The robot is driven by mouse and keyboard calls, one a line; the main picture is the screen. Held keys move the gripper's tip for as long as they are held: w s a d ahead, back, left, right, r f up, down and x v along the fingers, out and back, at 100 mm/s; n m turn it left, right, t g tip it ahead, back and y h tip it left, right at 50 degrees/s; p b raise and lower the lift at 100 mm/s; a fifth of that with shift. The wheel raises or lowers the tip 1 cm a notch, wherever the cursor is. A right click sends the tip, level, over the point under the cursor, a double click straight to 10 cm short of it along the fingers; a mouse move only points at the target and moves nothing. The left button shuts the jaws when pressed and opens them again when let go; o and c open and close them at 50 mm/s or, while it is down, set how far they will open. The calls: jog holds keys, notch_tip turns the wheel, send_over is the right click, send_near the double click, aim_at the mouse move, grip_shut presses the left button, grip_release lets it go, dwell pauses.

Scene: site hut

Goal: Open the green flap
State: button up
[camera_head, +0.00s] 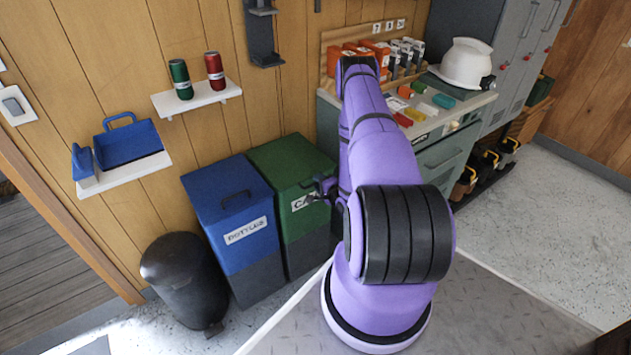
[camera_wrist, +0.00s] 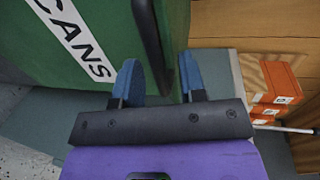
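The green bin (camera_head: 305,225) stands beside the blue bin, and its green flap (camera_head: 280,158) looks closed. Its white label reads "CANS" in the wrist view (camera_wrist: 75,38); my arm hides part of it in the head view. My gripper (camera_head: 322,190) is at the front of the green bin. In the wrist view my gripper (camera_wrist: 159,68) has its two blue fingers apart, with the dark handle (camera_wrist: 150,40) running between them. Gaps seem to show on both sides of the handle, so I see no grip on it.
The blue bin (camera_head: 232,200) labelled "BOTTLES" stands left of the green bin, with a black bin (camera_head: 185,280) at its left. A workbench with orange boxes (camera_head: 345,52) and a white helmet (camera_head: 465,62) is on the right. A shelf with two cans (camera_head: 197,97) hangs above.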

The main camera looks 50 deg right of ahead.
jog(key=shift+x, duration=1.3)
jog(key=shift+c, duration=0.3)
grip_shut()
jog(key=shift+s, duration=0.1)
jog(key=shift+r, duration=0.3)
